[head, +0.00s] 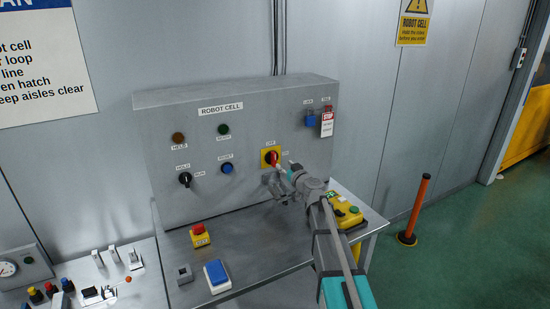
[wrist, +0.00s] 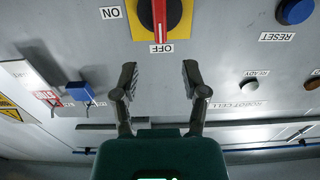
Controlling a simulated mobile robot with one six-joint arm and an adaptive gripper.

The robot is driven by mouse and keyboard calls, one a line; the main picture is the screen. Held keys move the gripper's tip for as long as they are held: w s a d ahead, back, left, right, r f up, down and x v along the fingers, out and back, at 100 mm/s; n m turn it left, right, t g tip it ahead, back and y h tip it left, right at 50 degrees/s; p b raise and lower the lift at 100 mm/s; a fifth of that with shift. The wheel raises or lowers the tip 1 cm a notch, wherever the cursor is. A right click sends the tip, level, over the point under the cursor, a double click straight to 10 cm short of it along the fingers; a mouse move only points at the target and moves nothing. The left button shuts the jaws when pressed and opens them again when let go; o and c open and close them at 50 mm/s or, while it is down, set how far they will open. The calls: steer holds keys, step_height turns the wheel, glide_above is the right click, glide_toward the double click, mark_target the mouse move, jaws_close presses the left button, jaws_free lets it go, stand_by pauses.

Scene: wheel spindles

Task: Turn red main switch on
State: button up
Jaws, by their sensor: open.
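The red main switch (head: 272,157) is a rotary handle on a yellow plate on the grey ROBOT CELL panel. In the wrist view the red handle (wrist: 160,14) lies in line with the OFF label (wrist: 161,48), and the ON label (wrist: 111,13) is to one side. My gripper (head: 280,181) is in front of the panel, close to the switch. In the wrist view my gripper (wrist: 159,73) has its two fingers spread apart with nothing between them. The handle is beyond the fingertips, and its far end is cut off by the frame edge.
The panel carries a blue reset button (head: 227,168), a black hold/run knob (head: 185,179), and a blue padlock (head: 310,120) beside a red-and-white tag (head: 327,124). Below, the bench (head: 250,236) holds a red emergency button (head: 199,233) and a yellow box (head: 345,211).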

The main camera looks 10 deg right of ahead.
mark_target(275, 157)
steer(key=x, duration=0.8)
steer(key=shift+w, duration=0.25)
jaws_close()
